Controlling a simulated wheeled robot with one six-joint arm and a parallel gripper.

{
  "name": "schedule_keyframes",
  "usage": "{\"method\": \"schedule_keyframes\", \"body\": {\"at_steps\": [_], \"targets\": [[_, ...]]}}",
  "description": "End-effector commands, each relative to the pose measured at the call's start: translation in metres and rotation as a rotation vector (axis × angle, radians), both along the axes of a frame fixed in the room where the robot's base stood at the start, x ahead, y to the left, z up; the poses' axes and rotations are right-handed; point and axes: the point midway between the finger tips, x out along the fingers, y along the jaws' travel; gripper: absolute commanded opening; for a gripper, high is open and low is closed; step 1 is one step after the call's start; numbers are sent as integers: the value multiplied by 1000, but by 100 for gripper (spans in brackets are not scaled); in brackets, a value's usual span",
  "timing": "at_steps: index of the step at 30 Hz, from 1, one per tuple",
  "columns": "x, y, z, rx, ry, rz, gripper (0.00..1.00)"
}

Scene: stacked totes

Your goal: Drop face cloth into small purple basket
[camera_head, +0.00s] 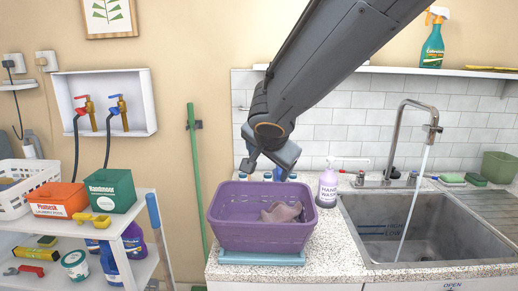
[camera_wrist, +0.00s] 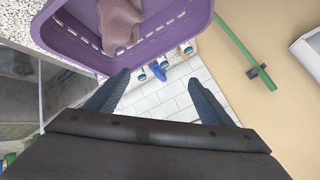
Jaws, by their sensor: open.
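The small purple basket (camera_head: 260,236) stands on a light blue slab on the speckled counter, left of the sink. The face cloth (camera_head: 284,211), a crumpled dusky pink piece, lies inside the basket, toward its right side. In the wrist view the cloth (camera_wrist: 121,24) shows within the basket (camera_wrist: 75,43) at the top of the picture. My gripper (camera_head: 268,170) is above and behind the basket's rim, apart from the cloth. In the wrist view my gripper (camera_wrist: 160,92) has its two fingers spread wide with nothing between them.
A hand wash bottle (camera_head: 328,188) stands right of the basket, by the sink (camera_head: 430,225) with its running tap (camera_head: 410,120). Several small bottles (camera_wrist: 163,69) stand behind the basket. A green pole (camera_head: 196,170) leans on the wall at the left.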

Motion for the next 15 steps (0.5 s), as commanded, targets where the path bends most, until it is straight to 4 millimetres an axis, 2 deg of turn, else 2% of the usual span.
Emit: {"method": "schedule_keyframes", "body": {"at_steps": [6,15], "targets": [[-10,1,18,2,-1,0,75],[-14,0,23,1,-1,1,75]]}}
